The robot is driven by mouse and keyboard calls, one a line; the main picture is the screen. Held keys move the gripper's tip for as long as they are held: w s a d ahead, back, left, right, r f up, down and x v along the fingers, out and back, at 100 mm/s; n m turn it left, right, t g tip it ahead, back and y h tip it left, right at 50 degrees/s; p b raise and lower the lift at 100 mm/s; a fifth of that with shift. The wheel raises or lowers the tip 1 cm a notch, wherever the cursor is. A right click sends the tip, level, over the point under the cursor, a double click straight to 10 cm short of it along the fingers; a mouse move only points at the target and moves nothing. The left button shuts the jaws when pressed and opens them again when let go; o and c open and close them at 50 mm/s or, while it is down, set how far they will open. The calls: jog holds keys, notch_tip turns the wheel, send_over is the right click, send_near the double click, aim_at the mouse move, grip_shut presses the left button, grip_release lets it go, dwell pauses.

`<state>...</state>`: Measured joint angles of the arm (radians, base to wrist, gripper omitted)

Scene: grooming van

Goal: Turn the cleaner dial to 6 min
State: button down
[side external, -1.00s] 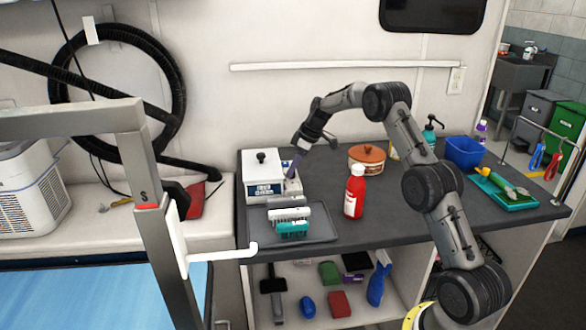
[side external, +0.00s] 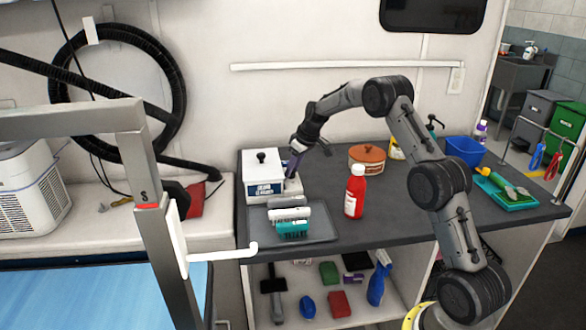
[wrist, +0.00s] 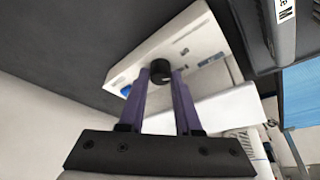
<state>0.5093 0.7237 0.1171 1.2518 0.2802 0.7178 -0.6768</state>
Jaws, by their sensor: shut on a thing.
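The cleaner (side external: 265,172) is a white box with a black lid knob and a blue label. It stands at the back left of the dark counter, and its white control panel also shows in the wrist view (wrist: 210,42). The dial (wrist: 161,70) is a small black round knob on that panel. My gripper (wrist: 160,77) has its two purple fingers shut on the dial, one on each side. In the side view my gripper (side external: 294,165) comes down at the right side of the cleaner and hides the dial. The dial's minute marks are too small to read.
A grey tray (side external: 322,234) with brushes lies in front of the cleaner. A red bottle (side external: 355,192) and a brown lidded pot (side external: 367,155) stand to the right. A blue bin (side external: 464,151) and a teal tray (side external: 512,201) are farther right.

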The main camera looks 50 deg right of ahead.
jog(key=m+h, duration=0.1)
jog(key=m, duration=0.1)
jog(key=m+h, duration=0.1)
jog(key=m, duration=0.2)
jog(key=shift+a+g, duration=0.2)
jog(key=shift+g, duration=0.2)
jog(key=shift+m+g+h, duration=0.5)
jog(key=shift+m+h, duration=0.2)
jog(key=shift+m, duration=1.6)
jog(key=c, duration=0.6)
grip_release()
jog(key=shift+w, duration=0.1)
